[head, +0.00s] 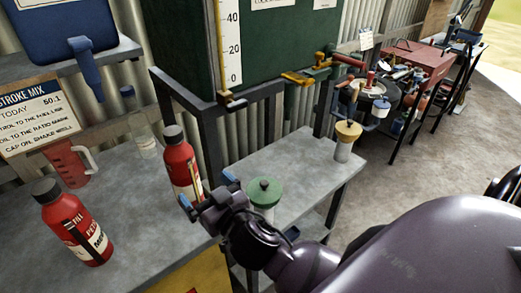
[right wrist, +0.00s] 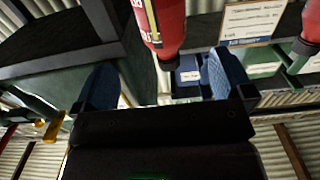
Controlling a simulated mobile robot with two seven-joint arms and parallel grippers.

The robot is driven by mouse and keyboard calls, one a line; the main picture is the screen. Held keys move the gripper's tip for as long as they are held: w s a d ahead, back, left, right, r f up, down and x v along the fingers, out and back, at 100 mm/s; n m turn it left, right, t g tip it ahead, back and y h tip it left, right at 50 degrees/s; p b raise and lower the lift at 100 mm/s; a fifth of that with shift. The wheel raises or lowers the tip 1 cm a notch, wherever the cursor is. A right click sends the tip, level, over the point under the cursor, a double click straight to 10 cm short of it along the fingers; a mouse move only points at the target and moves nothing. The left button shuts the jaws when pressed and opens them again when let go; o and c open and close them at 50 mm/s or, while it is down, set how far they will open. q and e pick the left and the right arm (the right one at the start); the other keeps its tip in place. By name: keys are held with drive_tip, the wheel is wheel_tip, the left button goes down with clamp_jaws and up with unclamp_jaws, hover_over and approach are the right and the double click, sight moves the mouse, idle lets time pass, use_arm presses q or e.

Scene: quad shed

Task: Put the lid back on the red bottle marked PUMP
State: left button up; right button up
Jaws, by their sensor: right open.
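A red bottle (head: 181,166) with a dark grey cap (head: 173,134) stands upright on the left bench. A second red bottle (head: 78,232), also dark-capped (head: 46,190), stands nearer the front left. I cannot read PUMP on either; the first bottle's label is partly hidden by my gripper. No loose lid is clear to me. My right gripper (head: 207,188) is open with blue fingertips, just in front of the first bottle. In the right wrist view a red bottle (right wrist: 166,25) shows beyond the gap between the fingers; I see nothing gripped. My left gripper is not in view.
A green-lidded jar (head: 264,192) stands close right of my right gripper, and a yellow-lidded jar (head: 346,132) farther back. A red jug (head: 68,163) and a clear bottle (head: 143,135) stand at left. A dark metal frame (head: 198,120) rises behind.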

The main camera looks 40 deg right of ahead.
drive_tip(key=s+d+f+g, duration=0.2)
drive_tip(key=s+d+f, duration=0.1)
drive_tip(key=f, duration=0.4)
drive_tip(key=s+d+f+g, duration=0.2)
drive_tip(key=s+d+f, duration=0.1)
drive_tip(key=s+f, duration=0.3)
drive_tip(key=s+d+f+g, duration=0.2)
drive_tip(key=s+d+f, duration=0.2)
drive_tip(key=f, duration=0.6)
drive_tip(key=shift+s+f+n+h, duration=0.2)
drive_tip(key=shift+s+n+h, duration=0.15)
drive_tip(key=shift+s, duration=0.3)
